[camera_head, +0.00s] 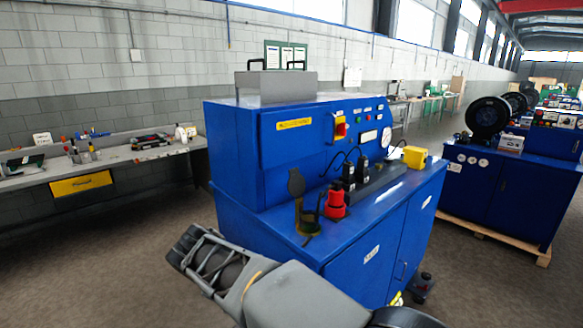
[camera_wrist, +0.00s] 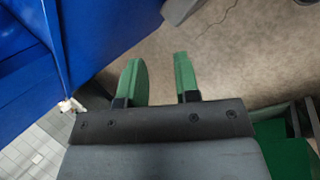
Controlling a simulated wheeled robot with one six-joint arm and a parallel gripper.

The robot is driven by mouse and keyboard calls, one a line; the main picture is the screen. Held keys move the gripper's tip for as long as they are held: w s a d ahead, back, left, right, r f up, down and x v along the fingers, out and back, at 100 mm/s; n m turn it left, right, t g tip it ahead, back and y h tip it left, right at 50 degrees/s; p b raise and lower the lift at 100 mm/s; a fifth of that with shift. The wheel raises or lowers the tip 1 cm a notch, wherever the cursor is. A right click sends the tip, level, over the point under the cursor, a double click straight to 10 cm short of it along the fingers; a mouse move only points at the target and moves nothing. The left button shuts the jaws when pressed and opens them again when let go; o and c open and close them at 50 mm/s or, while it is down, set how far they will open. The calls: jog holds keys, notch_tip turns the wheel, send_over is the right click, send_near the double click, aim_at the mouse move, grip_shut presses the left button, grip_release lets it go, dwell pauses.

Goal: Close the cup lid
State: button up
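A dark olive cup (camera_head: 307,222) stands on the blue bench's worktop near its left front edge. A thin dark loop, perhaps a handle, shows at the cup's right side. My gripper shows in the wrist view with two green fingers (camera_wrist: 158,62) apart and nothing between them. The wrist view shows floor beyond the fingers, and no cup. In the head view my arm reaches out in front of the bench, lower left of the cup; the fingers cannot be made out there.
Black devices (camera_head: 355,170) with cables and a yellow block (camera_head: 414,157) stand farther along the blue bench (camera_head: 262,215). A grey side table (camera_head: 110,157) with tools is at left. Floor between them is clear.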

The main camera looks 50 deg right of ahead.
jog(key=w+d+r+n+g+h, duration=0.2)
jog(key=w+d+r+n+h, duration=0.55)
jog(key=d, duration=0.35)
jog(key=n+g+h, duration=0.1)
jog(key=n+h, duration=0.4)
send_near(294, 169)
jog(key=d+p, duration=0.1)
jog(key=d, duration=0.3)
jog(key=d+p, duration=0.1)
jog(key=d, duration=0.3)
jog(key=shift+s+r+p, duration=0.15)
jog(key=shift+s+p, duration=0.05)
jog(key=shift+p, duration=0.1)
jog(key=shift+d, duration=1)
grip_shut()
